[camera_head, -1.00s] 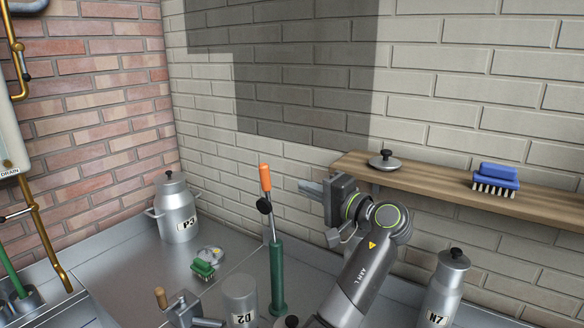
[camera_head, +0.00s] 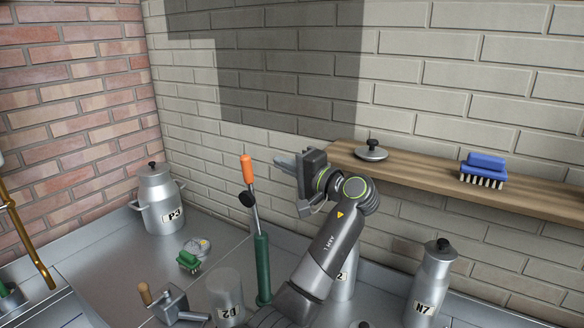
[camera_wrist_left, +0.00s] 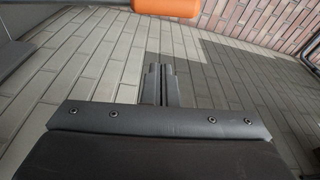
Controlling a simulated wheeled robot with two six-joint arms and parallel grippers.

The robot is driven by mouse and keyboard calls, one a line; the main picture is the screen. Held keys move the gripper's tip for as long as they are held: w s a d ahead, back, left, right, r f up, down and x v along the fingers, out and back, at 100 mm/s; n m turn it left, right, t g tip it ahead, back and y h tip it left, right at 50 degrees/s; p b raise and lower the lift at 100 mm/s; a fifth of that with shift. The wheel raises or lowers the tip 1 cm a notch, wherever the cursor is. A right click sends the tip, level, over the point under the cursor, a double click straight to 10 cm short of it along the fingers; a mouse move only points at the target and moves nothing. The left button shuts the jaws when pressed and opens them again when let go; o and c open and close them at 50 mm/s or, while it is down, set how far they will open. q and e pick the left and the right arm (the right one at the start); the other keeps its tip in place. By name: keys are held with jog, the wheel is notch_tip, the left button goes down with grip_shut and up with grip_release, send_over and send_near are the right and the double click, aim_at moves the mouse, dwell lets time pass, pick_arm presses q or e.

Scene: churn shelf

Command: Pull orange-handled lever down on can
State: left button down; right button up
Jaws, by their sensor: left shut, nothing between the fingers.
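The orange-handled lever (camera_head: 247,168) stands nearly upright, tipped slightly left, on a green post (camera_head: 263,270) in the head view. A black knob sits below its handle. My left gripper (camera_head: 283,162) is shut and empty, just right of the orange handle at about its height, with a small gap in the picture. In the left wrist view the orange handle (camera_wrist_left: 165,7) shows at the top edge, beyond and above the shut fingers (camera_wrist_left: 160,85). I cannot tell which can the lever belongs to. My right gripper is not visible.
A wooden shelf (camera_head: 420,170) behind my left arm holds a lid (camera_head: 371,152) and a blue brush (camera_head: 483,168). Cans P3 (camera_head: 160,203) and N7 (camera_head: 430,283) stand on the metal counter. Another can is partly behind my arm. A green brush (camera_head: 188,262) lies left of the post.

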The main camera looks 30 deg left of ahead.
pick_arm(q)
jog(key=s+a, duration=0.1)
jog(key=a, duration=0.2)
jog(key=s+a, duration=0.1)
jog(key=shift+s+a+f+p, duration=0.2)
jog(key=shift+s+a+p, duration=0.15)
jog(key=shift+a+p, duration=0.05)
dwell(0.4)
